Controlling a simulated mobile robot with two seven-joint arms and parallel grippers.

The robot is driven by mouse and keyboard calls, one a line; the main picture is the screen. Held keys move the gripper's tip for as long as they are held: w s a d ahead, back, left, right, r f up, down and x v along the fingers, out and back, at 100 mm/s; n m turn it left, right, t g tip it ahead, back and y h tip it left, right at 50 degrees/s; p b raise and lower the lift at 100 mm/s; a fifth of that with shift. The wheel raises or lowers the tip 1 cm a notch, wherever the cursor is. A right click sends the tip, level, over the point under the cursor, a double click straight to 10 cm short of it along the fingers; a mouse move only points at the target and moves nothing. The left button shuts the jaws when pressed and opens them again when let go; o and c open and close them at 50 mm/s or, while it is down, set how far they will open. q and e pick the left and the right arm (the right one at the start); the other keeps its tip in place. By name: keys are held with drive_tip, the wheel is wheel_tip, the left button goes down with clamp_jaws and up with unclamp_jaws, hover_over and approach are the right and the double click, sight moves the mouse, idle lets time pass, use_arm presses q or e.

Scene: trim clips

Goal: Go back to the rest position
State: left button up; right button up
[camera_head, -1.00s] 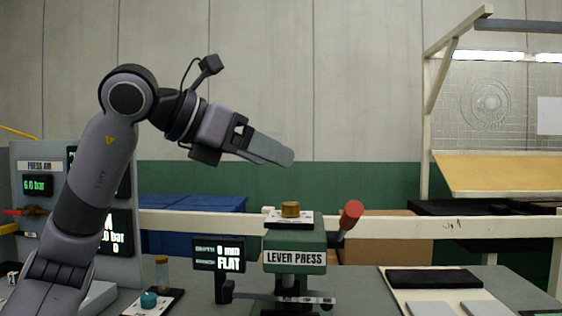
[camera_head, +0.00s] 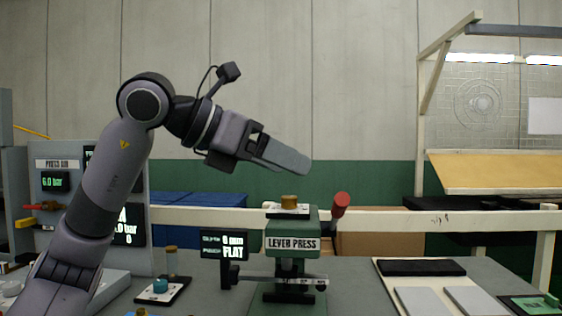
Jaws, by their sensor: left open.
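My left gripper (camera_head: 287,156) is held high above the bench, up and behind the lever press in the picture, and points right and slightly down. Its fingers overlap in this side view, and nothing shows between them. The green lever press (camera_head: 292,243) stands on the bench with a brass-coloured knob (camera_head: 289,202) on top and a red-tipped lever (camera_head: 340,204) at its right. My gripper is apart from the press. My right gripper does not show.
A small display reading 0 mm and FLAT (camera_head: 223,246) stands left of the press. A dark tray with a teal knob (camera_head: 160,286) lies nearer. A pale board (camera_head: 388,284) with a black pad and grey plates lies right. A gauge panel (camera_head: 50,200) stands behind my arm.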

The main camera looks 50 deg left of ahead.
use_arm(q)
drive_tip(key=shift+s+d+f, duration=0.1)
drive_tip(key=shift+s+d, duration=0.05)
drive_tip(key=shift+d, duration=0.3)
idle(0.4)
